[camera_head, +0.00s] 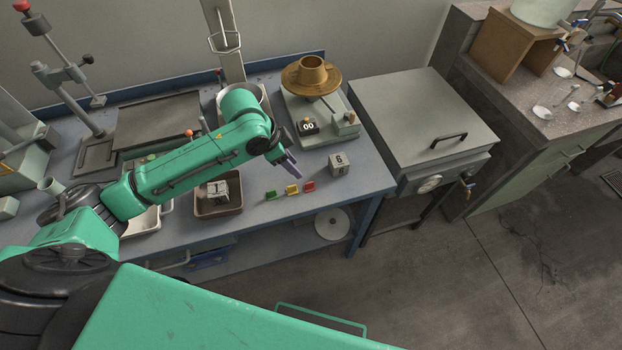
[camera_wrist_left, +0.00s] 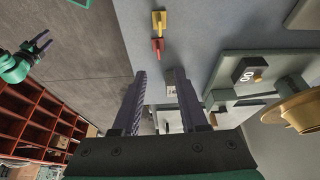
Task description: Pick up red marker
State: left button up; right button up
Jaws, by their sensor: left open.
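The red marker (camera_head: 309,186) is a small red block on the blue bench near its front edge. It stands at the right end of a short row with a yellow marker (camera_head: 292,189) and a green marker (camera_head: 270,195). My left gripper (camera_head: 296,163) is open and empty above the bench, behind the row. In the left wrist view the red marker (camera_wrist_left: 158,46) lies beyond the fingertips of the left gripper (camera_wrist_left: 158,80), apart from them, with the yellow marker (camera_wrist_left: 158,20) farther off. My right gripper (camera_wrist_left: 40,43) shows small at the left; its jaw state is unclear.
A numbered cube (camera_head: 339,163) stands right of the markers. A scale with a brass pan (camera_head: 311,78) is behind. A brown tray (camera_head: 219,208) holding a pale block lies left of the markers. The bench front beside the red marker is clear.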

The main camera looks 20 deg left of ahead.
aim_at(310, 183)
pick_arm(q)
jog(key=p+x, duration=0.1)
jog(key=x, duration=0.8)
jog(key=shift+f+p, duration=0.15)
jog(key=shift+p, duration=0.15)
jog(key=shift+d+f, duration=0.15)
jog(key=shift+f, duration=0.05)
jog(key=shift+s, duration=0.1)
jog(key=shift+c, duration=0.3)
grip_shut()
pick_arm(e)
jog(key=shift+s+r, duration=0.5)
jog(key=shift+r, duration=0.4)
